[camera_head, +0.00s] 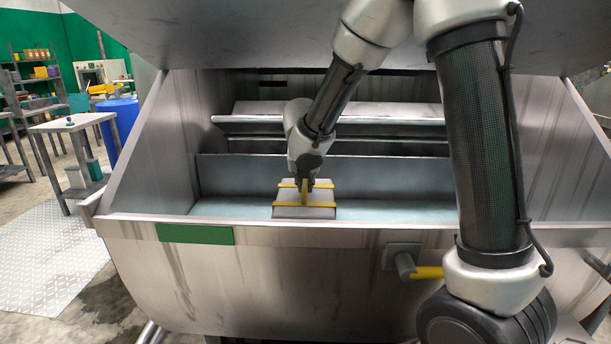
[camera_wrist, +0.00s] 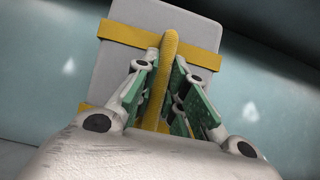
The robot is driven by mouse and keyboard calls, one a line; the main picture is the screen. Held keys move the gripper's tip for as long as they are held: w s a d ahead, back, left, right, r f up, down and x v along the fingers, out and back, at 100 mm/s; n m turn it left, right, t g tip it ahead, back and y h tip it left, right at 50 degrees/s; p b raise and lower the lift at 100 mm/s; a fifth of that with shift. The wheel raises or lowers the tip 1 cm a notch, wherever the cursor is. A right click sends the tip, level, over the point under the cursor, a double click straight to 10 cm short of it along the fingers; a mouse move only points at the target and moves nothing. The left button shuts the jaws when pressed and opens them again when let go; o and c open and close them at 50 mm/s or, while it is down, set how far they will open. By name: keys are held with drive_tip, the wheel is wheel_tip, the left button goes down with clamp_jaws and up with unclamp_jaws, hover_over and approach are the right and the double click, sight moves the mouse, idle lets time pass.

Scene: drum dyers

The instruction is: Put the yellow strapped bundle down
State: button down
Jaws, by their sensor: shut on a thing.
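The strapped bundle (camera_head: 304,212) is a grey block with yellow straps and a raised yellow handle. It is inside the large metal drum or trough (camera_head: 300,270), near its front wall. My gripper (camera_head: 305,186) is above the bundle, pointing down, and its jaws are shut on the yellow handle. In the wrist view the green-padded fingers of my gripper (camera_wrist: 168,88) lie on both sides of the handle, with the grey bundle (camera_wrist: 135,72) behind it. I cannot tell whether the bundle's underside touches the trough floor.
The trough's pale blue floor (camera_head: 400,210) is bare on both sides of the bundle. The front rim stands close in front of it. A yellow-handled lever (camera_head: 427,272) sticks out of the front wall. A small table (camera_head: 75,122) and a blue barrel (camera_head: 120,118) stand at the left.

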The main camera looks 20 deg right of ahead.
drive_tip(key=shift+f, duration=0.55)
drive_tip(key=c, duration=1.5)
unclamp_jaws()
drive_tip(key=shift+o, duration=0.2)
